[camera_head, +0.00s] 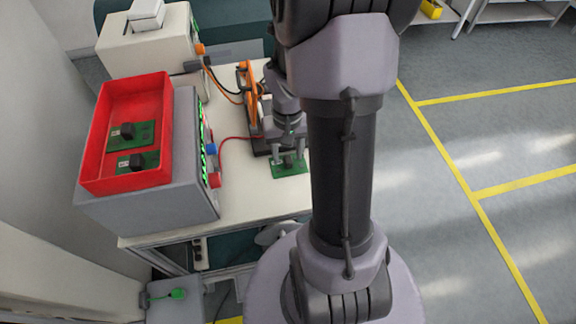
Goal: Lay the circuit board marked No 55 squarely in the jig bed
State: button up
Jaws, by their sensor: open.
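A green circuit board (280,172) with a dark block on it lies near the right edge of the white table, right under my gripper (287,156). My gripper points down with its jaws open, around or just above the block; I cannot tell if they touch it. Two more green boards, a far one (143,131) and a near one (151,160), each with a black block, lie in the red tray (165,84). Their numbers are too small to read. A dark frame (257,138) beside my gripper may be the jig bed; my arm hides part of that area.
The red tray sits on a grey instrument (150,213) with green lights. Another pale instrument (150,54) stands at the back left. An orange upright part (249,80) and several cables stand near my gripper. The white table (240,195) is bare at its front.

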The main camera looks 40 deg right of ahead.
aim_at(289, 161)
jog(key=f, duration=0.2)
jog(key=f+b, duration=0.1)
jog(key=shift+d+f, duration=0.2)
jog(key=shift+f, duration=0.2)
jog(key=shift+r, duration=0.1)
grip_shut()
